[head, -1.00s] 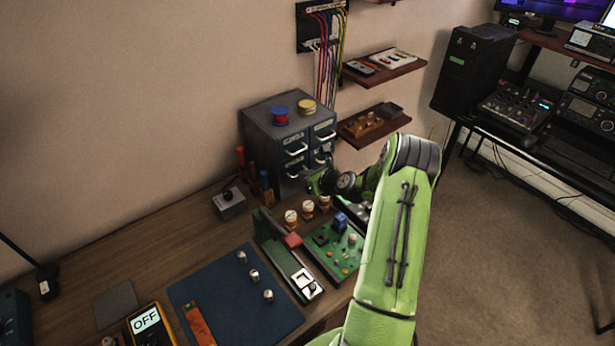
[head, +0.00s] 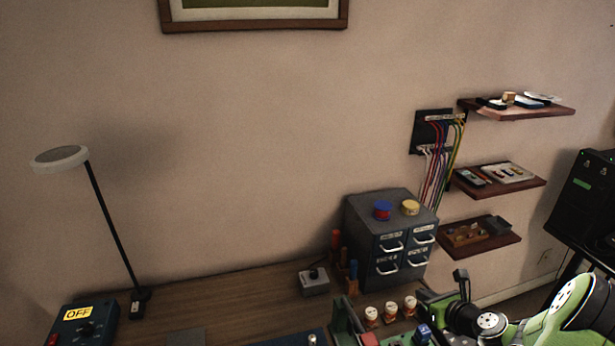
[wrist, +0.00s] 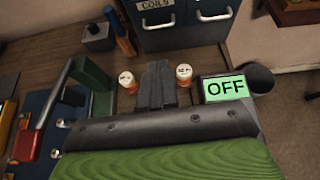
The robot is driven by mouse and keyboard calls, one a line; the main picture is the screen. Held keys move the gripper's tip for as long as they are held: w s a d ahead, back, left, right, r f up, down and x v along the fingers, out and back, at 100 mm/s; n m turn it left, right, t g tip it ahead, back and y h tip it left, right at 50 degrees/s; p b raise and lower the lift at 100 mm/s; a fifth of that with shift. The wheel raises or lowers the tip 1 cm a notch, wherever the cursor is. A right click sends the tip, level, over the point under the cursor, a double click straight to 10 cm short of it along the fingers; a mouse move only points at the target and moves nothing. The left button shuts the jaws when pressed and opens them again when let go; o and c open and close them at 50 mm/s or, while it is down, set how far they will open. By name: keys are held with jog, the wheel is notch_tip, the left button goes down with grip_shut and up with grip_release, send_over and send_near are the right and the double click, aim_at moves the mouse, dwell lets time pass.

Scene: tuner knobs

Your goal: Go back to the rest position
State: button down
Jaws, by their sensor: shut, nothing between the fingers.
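My gripper (wrist: 155,85) is shut and empty in the wrist view, its dark fingers side by side above the bench. A white-capped knob (wrist: 127,80) stands left of the fingers and another (wrist: 184,72) right of them, both apart from them. The head view shows three such knobs, the left one (head: 371,316), the middle one (head: 391,311) and the right one (head: 410,305), in a row at the bottom. My green arm is at the lower right there, its hand partly cut off by the picture's edge.
A drawer cabinet (head: 390,240) stands behind the knobs. A green OFF display (wrist: 225,88) is right of the fingers. A green upright plate (wrist: 92,85) is on the left. Wall shelves (head: 500,180) hang at right; a lamp (head: 110,220) stands at left.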

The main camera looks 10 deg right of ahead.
jog(key=s+a+r+n+g, duration=0.35)
jog(key=a+r+n, duration=0.35)
jog(key=a+n, duration=0.45)
jog(key=s+a+r+n+g, duration=0.35)
jog(key=a+r+n, duration=0.35)
jog(key=a+n, duration=0.45)
jog(key=s+a+r+n, duration=0.1)
jog(key=s+r+n, duration=0.1)
jog(key=s+n, duration=0.4)
jog(key=s+a+r+n, duration=0.2)
jog(key=s+n, duration=0.4)
jog(key=s, duration=0.4)
jog(key=shift+s+a+r+h, duration=0.3)
jog(key=shift+s+r+h, duration=0.05)
jog(key=shift+r+h, duration=0.05)
jog(key=c, duration=1.8)
grip_release()
